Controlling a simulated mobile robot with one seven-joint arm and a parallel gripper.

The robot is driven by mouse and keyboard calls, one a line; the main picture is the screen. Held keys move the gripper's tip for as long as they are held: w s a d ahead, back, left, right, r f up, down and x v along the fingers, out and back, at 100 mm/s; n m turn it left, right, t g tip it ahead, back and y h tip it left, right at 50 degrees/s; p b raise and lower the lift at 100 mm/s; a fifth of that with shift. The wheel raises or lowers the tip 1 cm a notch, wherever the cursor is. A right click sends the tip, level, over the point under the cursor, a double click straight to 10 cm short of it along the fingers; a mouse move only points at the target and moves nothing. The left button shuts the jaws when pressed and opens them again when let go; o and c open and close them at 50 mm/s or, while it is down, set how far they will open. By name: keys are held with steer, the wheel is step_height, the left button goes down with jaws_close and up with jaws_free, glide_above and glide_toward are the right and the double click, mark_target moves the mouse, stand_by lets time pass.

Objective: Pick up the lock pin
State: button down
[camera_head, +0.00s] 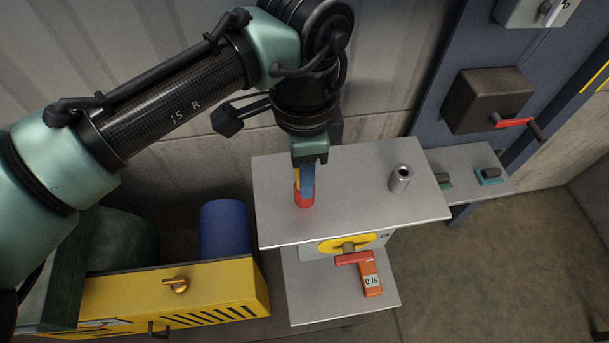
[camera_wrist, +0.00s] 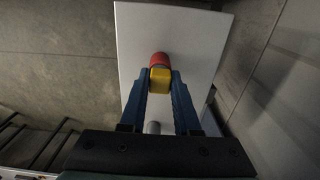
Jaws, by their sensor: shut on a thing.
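The lock pin appears to be the piece with a yellow part and a red end (camera_head: 304,198) at the left of the grey table top. My gripper (camera_head: 304,184) points down over it, its blue fingers shut on the yellow part. In the wrist view the yellow part (camera_wrist: 160,80) sits between the fingertips of my gripper (camera_wrist: 161,84), with the red end just beyond it. The red end is low, at or close to the table top; I cannot tell whether it touches. The fingers hide part of the piece in the head view.
A hollow metal cylinder (camera_head: 401,178) stands at the right of the table top (camera_head: 350,205). A yellow cabinet (camera_head: 165,305) and blue drum (camera_head: 224,229) stand left.

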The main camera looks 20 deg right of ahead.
stand_by(0.3)
step_height(320, 180, up, 10)
steer(key=shift+f+b, duration=0.15)
steer(key=shift+b, duration=0.95)
step_height(320, 180, up, 6)
steer(key=p, duration=0.6)
steer(key=shift+r, duration=0.2)
